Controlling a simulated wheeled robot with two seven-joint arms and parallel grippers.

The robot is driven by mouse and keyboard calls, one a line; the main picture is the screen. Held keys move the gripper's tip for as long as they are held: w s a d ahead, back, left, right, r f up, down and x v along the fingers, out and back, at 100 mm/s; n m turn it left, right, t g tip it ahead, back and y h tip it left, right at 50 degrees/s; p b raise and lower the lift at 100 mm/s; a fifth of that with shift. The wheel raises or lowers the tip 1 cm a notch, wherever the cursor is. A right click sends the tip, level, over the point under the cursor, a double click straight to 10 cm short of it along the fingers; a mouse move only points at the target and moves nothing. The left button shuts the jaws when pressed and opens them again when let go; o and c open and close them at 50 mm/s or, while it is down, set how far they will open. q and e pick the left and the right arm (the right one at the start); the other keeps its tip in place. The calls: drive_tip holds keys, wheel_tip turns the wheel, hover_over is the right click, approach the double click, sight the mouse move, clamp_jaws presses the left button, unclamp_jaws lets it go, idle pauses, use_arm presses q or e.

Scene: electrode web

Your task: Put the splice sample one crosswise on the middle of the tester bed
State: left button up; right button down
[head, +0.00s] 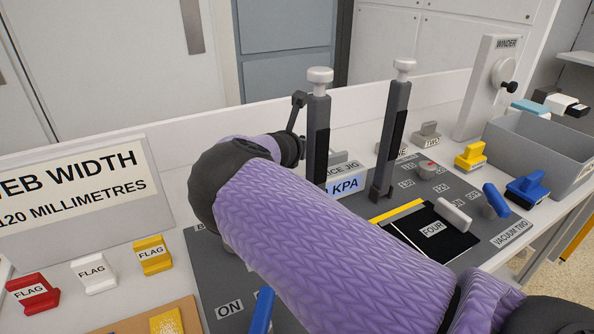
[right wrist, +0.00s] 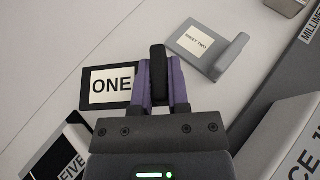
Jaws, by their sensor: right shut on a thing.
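In the right wrist view my right gripper (right wrist: 160,85) has its purple fingers shut on the dark upright handle (right wrist: 158,65) of splice sample one. Its black-edged plate with a white label reading ONE (right wrist: 112,86) shows just left of the fingers, above a white surface; I cannot tell whether it touches. In the head view my purple right arm reaches across to the left, and its gripper end is mostly hidden behind the arm and a dark post. My left gripper is not in view. I cannot make out the tester bed in either view.
A grey piece labelled SHEET TWO (right wrist: 205,47) and a FIVE piece (right wrist: 68,158) lie near the right gripper. Two tall dark posts (head: 318,130) (head: 394,130) stand on the grey jig board (head: 470,195). Red, white and yellow FLAG pieces (head: 152,255) sit at left. A grey bin (head: 545,150) stands right.

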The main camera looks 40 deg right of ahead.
sight(299, 170)
wheel_tip(299, 170, down, 4)
drive_tip(key=shift+r+b, duration=0.1)
drive_tip(key=shift+b, duration=0.45)
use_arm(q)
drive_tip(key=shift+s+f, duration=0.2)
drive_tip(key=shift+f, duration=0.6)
use_arm(e)
drive_tip(key=shift+r, duration=0.1)
drive_tip(key=c, duration=1.1)
unclamp_jaws()
drive_tip(key=shift+f, duration=0.25)
drive_tip(key=o, duration=0.5)
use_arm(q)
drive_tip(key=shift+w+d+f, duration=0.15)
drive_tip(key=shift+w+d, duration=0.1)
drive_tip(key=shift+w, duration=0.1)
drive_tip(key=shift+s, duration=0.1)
